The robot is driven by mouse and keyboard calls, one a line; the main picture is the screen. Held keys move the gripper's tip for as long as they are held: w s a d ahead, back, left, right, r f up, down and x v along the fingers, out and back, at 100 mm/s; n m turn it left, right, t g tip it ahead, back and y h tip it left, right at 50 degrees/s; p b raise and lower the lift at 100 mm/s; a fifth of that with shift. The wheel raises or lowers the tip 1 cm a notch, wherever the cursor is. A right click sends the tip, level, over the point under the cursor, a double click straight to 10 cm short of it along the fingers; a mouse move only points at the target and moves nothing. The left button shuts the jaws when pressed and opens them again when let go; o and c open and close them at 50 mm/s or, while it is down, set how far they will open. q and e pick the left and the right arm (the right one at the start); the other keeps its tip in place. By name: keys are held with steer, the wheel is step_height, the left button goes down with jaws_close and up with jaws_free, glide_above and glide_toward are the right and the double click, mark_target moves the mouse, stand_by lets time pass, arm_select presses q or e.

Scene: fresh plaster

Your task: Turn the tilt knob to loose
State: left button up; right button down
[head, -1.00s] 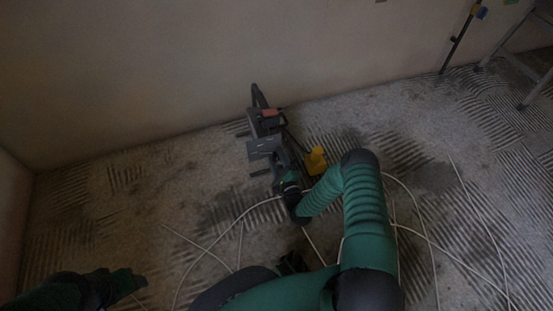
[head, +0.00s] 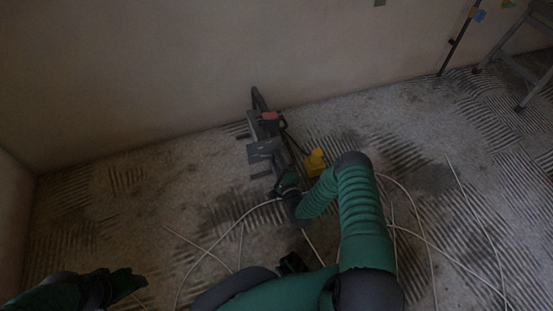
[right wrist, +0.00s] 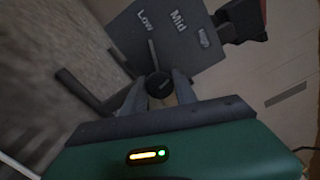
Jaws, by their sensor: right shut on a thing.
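A dark grey machine stands on the floor near the wall, with a grey plate (head: 263,149) on its near side. In the right wrist view the plate (right wrist: 150,25) bears the words Low and Mid and a third mark too blurred to read. A round black knob (right wrist: 158,85) sits below the plate there. My right gripper (right wrist: 160,94) is shut on this knob, one finger on each side. In the head view my right gripper (head: 284,180) is at the machine's near side, and the knob is hidden. My left gripper (head: 122,283) is low at the left, away from the machine; its jaws are unclear.
A yellow object (head: 315,161) stands right of the machine, beside my right arm. Pale cables (head: 215,243) lie across the ridged floor. The wall (head: 150,70) rises close behind the machine. A ladder (head: 510,55) and a pole (head: 457,43) stand at the upper right.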

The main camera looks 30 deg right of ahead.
steer(key=n+p, duration=0.1)
steer(key=n, duration=0.1)
steer(key=n+p, duration=0.1)
steer(key=shift+s+a+n, duration=0.1)
steer(key=shift+a+n, duration=0.1)
steer(key=shift+n, duration=0.2)
steer(key=n+p, duration=0.1)
steer(key=n, duration=0.2)
steer(key=shift+n+p, duration=0.3)
steer(key=n+p, duration=0.1)
steer(key=n, duration=0.2)
steer(key=shift+f+n, duration=0.1)
steer(key=shift+n, duration=0.2)
steer(key=n+p, duration=0.2)
steer(key=n, duration=0.2)
steer(key=shift+a+n, duration=0.1)
steer(key=shift+n, duration=0.2)
steer(key=n+p, duration=0.1)
steer(key=n, duration=0.5)
steer(key=shift+f, duration=0.1)
steer(key=n, duration=0.5)
steer(key=shift+n+p, duration=0.4)
steer(key=shift+s+f, duration=0.1)
